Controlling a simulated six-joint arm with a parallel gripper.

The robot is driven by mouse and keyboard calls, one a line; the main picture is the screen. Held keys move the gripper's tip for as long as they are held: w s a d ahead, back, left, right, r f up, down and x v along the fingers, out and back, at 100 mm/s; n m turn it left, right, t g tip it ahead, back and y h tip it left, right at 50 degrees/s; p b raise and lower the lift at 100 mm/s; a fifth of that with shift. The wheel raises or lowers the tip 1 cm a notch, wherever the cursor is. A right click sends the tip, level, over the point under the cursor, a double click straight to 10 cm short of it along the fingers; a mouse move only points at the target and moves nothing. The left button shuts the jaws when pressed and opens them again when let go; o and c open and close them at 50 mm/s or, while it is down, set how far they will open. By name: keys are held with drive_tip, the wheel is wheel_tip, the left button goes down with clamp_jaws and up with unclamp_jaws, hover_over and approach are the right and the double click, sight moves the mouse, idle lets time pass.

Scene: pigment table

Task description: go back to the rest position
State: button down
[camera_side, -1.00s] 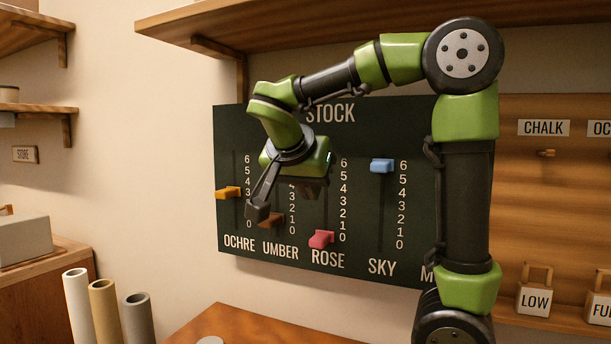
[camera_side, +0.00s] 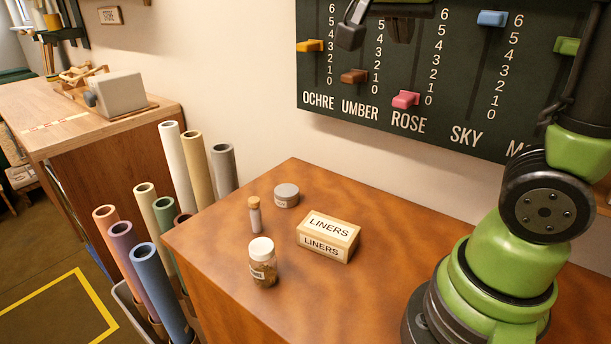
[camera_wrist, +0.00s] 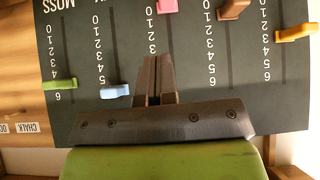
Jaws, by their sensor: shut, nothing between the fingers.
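The dark stock board (camera_side: 440,125) hangs on the wall, with its top cut off in the side view. Its sliders show: orange ochre (camera_side: 310,46) near 3, brown umber (camera_side: 355,76) near 1, pink rose (camera_side: 405,99) near 0, blue sky (camera_side: 492,18) near 6, and green moss (camera_side: 567,46), partly behind my arm. My gripper (camera_side: 350,36) shows at the top edge, in front of the board and above the umber slider in the picture. In the wrist view my gripper (camera_wrist: 156,62) is shut and empty, with the board upside down behind it, between the sky and rose columns.
A brown table (camera_side: 390,215) stands below, holding a LINERS box (camera_side: 328,237), a grey tin (camera_side: 286,195), a corked vial (camera_side: 255,215) and a lidded jar (camera_side: 263,262). Several paper rolls (camera_side: 172,160) stand at its left. The wall between board and table is clear.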

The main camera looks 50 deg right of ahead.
drive_tip(key=s+a+f+n+t+y, duration=0.3)
drive_tip(key=a+n+y, duration=0.2)
drive_tip(key=a+n, duration=0.1)
drive_tip(key=s+a+f+n+t+y, duration=0.3)
drive_tip(key=a+n+y, duration=0.2)
drive_tip(key=a+n, duration=0.2)
drive_tip(key=shift+s+a+f+t, duration=0.2)
drive_tip(key=shift+t, duration=0.2)
idle(2.5)
